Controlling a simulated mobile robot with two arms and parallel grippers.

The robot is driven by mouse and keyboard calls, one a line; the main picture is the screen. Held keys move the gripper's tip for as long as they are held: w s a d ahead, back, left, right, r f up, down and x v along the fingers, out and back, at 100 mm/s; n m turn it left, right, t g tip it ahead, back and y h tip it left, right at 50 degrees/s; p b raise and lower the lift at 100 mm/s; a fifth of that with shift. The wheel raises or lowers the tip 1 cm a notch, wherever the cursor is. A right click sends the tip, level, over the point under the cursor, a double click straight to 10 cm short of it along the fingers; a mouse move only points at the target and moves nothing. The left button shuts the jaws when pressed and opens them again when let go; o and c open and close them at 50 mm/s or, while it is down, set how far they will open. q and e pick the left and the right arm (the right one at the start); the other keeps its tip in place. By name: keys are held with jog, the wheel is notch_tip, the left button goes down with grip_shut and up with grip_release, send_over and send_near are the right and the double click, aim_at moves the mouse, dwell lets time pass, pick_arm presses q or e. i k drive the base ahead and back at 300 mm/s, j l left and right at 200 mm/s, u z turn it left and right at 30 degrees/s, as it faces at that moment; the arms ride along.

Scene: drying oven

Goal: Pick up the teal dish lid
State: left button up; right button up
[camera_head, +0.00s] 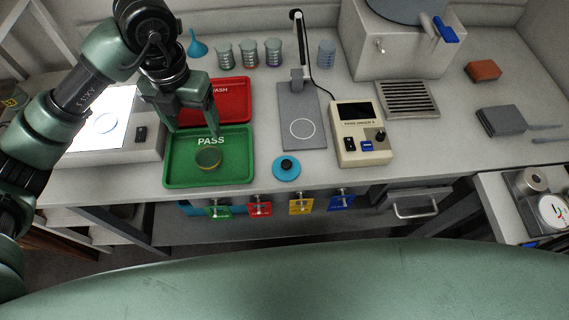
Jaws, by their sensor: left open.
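The teal dish lid (286,174) is a round blue-teal disc with a black knob on top. It lies on the bench close to the front edge, just right of the green tray (180,181) marked PASS. A small round dish (209,157) with a yellowish rim sits in that tray. My left gripper (193,128) is open and empty, with its fingers pointing down over the back of the green tray. It is up and to the left of the lid, well apart from it. My right gripper is out of view.
A red tray (233,87) lies behind the green one. A stand on a grey plate (301,110) and a beige control box (361,134) stand behind and right of the lid. Several beakers (249,53) line the back. Coloured clips (300,204) hang below the front edge.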

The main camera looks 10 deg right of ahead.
aim_at(286, 168)
jog(key=k+l+u, duration=0.25)
jog(key=l, duration=0.25)
jog(key=k+l+u, duration=0.3)
jog(key=k+l, duration=0.15)
